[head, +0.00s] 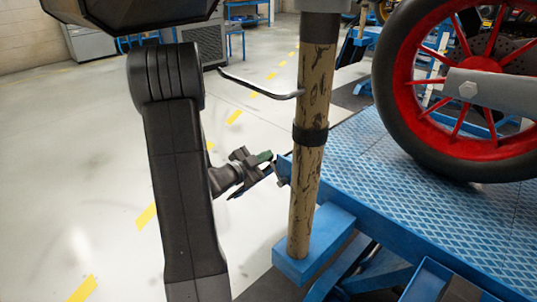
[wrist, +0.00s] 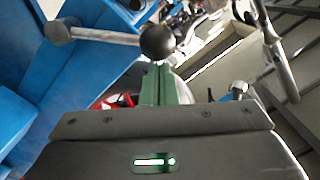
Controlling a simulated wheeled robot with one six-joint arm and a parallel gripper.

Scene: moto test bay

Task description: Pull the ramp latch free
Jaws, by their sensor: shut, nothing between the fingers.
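My gripper (head: 264,158) is low in the head view, beside the near left corner of the blue lift platform (head: 400,195). In the wrist view its green fingers (wrist: 163,68) are shut with nothing between them. A black ball knob (wrist: 158,42) is right at the fingertips, in line with them; I cannot tell whether they touch it. A grey metal rod (wrist: 105,36) runs left from the knob to a round end by blue metalwork. This looks like the ramp latch. I cannot make out the knob in the head view.
A mottled tan post (head: 312,100) with a black band stands just right of my gripper. A motorcycle wheel (head: 392,90) with red spokes stands on the platform. The pale floor (head: 75,140) at left is mostly clear; a grey cabinet (head: 88,43) stands behind.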

